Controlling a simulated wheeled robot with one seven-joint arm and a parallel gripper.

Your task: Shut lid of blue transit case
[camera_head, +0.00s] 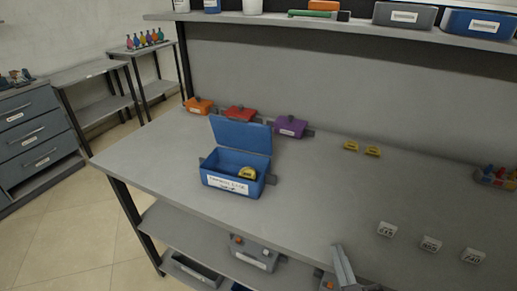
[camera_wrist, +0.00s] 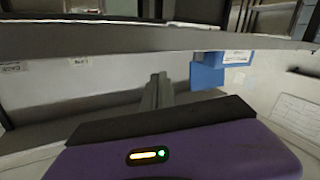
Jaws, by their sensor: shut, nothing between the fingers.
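The blue transit case (camera_head: 212,183) stands on the workbench, left of centre in the head view, with a white label on its front. Its lid (camera_head: 240,134) is open and stands up at the back, tilted a little. A yellow piece (camera_head: 248,173) lies inside at the right. My gripper (camera_head: 339,252) shows at the bottom of the head view, to the right of the case and well apart from it. In the wrist view its grey fingers (camera_wrist: 158,82) are together and empty. A blue thing (camera_wrist: 206,76) beyond them is only partly visible; I cannot tell if it is the case.
Orange (camera_head: 200,106), red (camera_head: 240,114) and purple (camera_head: 290,127) cases stand along the bench's back. Two yellow pieces (camera_head: 351,146) lie right of them. Several white numbered blocks (camera_head: 387,229) are at front right. The bench (camera_head: 310,190) between case and gripper is clear.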

